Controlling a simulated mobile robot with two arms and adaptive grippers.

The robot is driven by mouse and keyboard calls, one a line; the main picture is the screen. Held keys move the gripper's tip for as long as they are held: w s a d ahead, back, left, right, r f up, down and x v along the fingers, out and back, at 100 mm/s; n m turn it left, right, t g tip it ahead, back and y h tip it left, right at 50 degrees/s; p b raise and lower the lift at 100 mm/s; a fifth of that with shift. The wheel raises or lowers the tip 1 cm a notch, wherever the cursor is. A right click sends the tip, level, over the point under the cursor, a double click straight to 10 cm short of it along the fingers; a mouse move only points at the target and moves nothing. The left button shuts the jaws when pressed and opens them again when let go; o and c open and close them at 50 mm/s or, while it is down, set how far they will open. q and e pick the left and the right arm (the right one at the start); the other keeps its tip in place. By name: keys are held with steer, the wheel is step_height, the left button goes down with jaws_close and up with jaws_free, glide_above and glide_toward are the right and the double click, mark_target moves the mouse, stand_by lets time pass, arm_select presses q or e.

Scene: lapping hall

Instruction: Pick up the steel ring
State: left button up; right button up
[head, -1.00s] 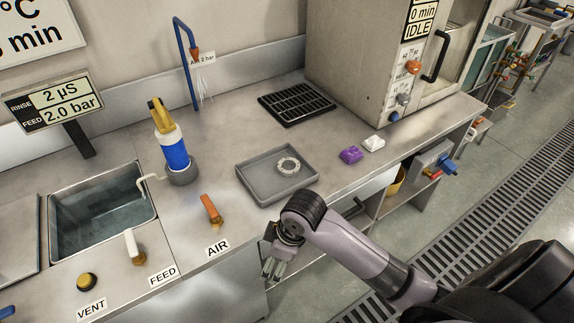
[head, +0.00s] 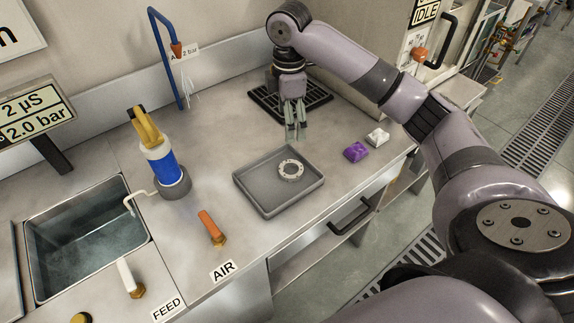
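The steel ring (head: 291,170) is a pale metal ring with a round hole. It lies flat in a shallow grey tray (head: 262,203) on the steel bench, toward the tray's right side. My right gripper (head: 296,136) points down above the bench, just behind the tray's far edge in the picture. Its fingers are apart with nothing between them, and it is not touching the ring. My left gripper is not in view.
A black grate (head: 262,102) lies behind my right gripper. A purple block (head: 356,152) and a white block (head: 377,137) lie right of the tray. An orange-handled AIR valve (head: 211,226), a blue-and-white bottle (head: 162,165) and a sink (head: 88,250) are to the left.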

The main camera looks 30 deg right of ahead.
glide_above(290, 173)
step_height(290, 173, down, 5)
step_height(290, 173, down, 6)
steer(key=shift+w+a+p, duration=0.1)
steer(key=shift+a+p, duration=0.05)
steer(key=shift+p, duration=0.3)
steer(key=shift+f, duration=0.5)
step_height(290, 173, down, 5)
steer(key=shift+p, duration=0.5)
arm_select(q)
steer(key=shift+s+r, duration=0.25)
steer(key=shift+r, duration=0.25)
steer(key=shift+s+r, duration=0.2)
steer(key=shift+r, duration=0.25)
arm_select(e)
steer(key=c, duration=0.4)
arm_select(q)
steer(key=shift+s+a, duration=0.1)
arm_select(e)
steer(key=shift+r, duration=0.1)
steer(key=c, duration=1.1)
